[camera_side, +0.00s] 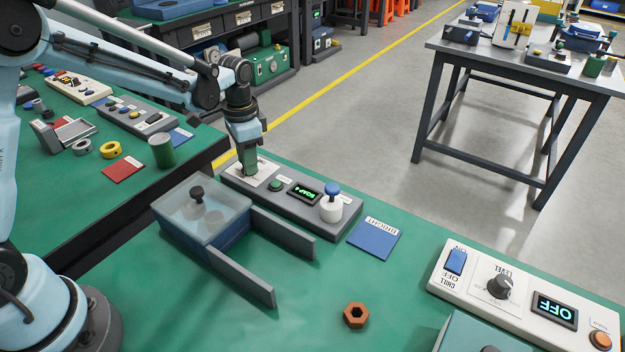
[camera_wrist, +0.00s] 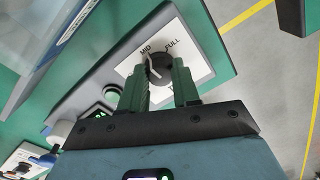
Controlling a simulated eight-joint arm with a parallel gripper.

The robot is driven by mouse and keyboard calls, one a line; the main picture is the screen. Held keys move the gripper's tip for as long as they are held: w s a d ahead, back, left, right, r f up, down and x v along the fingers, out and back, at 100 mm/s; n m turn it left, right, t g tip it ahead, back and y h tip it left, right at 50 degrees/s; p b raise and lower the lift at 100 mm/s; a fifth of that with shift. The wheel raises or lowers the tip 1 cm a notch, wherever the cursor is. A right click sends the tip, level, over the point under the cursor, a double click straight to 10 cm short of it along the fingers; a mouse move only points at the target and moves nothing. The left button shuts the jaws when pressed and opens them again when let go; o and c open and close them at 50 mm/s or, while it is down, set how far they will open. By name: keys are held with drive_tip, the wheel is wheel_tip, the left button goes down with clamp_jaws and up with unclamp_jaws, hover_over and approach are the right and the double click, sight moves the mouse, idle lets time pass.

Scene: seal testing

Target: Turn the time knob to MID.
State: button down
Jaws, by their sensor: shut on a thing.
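The time knob (camera_wrist: 160,66) is a dark round knob on a white label plate (camera_wrist: 198,68) at the end of a grey control panel (camera_side: 295,208). MID and FULL are printed beside the knob in the wrist view. Its white pointer line lies toward the MID side. My gripper (camera_wrist: 156,70) has its green fingers on both sides of the knob and is shut on it. In the side view my gripper (camera_side: 250,168) comes down from above at the panel's left end and hides the knob there.
The panel also carries a green button (camera_side: 277,186), a lit display (camera_side: 305,191) and a white post with a blue top (camera_side: 332,204). A clear-lidded box (camera_side: 190,222) stands in front. A blue card (camera_side: 375,239) and an orange hex nut (camera_side: 356,315) lie rightward on green mat.

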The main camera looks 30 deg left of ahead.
drive_tip(key=shift+m, duration=0.7)
drive_tip(key=c, duration=0.8)
unclamp_jaws()
drive_tip(key=r, duration=1.2)
drive_tip(key=shift+s+d, duration=0.1)
drive_tip(key=shift+d, duration=0.1)
drive_tip(key=shift+s+r, duration=0.1)
